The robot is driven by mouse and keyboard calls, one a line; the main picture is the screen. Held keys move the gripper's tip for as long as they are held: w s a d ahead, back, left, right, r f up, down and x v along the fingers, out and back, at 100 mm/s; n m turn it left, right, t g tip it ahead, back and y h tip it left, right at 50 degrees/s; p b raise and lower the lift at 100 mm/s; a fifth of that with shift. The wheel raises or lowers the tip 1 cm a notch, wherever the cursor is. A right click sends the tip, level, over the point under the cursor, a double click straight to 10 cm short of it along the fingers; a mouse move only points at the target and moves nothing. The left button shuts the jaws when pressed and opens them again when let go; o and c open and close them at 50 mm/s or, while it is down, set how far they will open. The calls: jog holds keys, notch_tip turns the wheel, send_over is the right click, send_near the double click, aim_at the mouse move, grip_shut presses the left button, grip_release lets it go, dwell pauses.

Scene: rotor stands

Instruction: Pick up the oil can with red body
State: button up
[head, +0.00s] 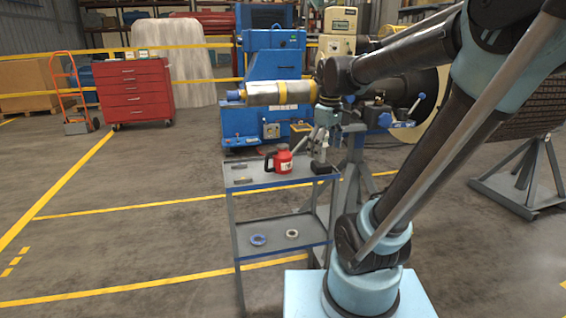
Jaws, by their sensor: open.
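The oil can with red body (283,161) stands upright on the top shelf of a grey cart (245,182). It has a dark handle on its left side, and a thin spout seems to slant up to the right. My gripper (320,146) hangs from my arm, to the right of the can and a little higher in the picture. It is open and looks apart from the can. Its fingers are small and hard to make out against the stand behind.
A dark block (321,168) sits on the top shelf right of the can. Small flat items lie at the shelf's left. A blue ring (258,240) and a pale ring (292,234) lie on the lower shelf. A rotor stand (354,160) stands close behind. Floor left of the cart is clear.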

jog(key=w+a+r+n, duration=0.45)
jog(key=w+a, duration=0.25)
jog(key=w, duration=0.2)
jog(key=n+g, duration=0.1)
jog(key=n, duration=0.5)
send_over(281, 145)
jog(key=shift+m, duration=0.25)
notch_tip(281, 145, down, 11)
jog(key=shift+a+f, duration=0.1)
jog(key=shift+f, duration=0.05)
jog(key=shift+d+f, duration=0.15)
jog(key=shift+f, duration=1.2)
jog(key=shift+d+f, duration=0.15)
jog(key=shift+f, duration=1.2)
jog(key=c, duration=1.4)
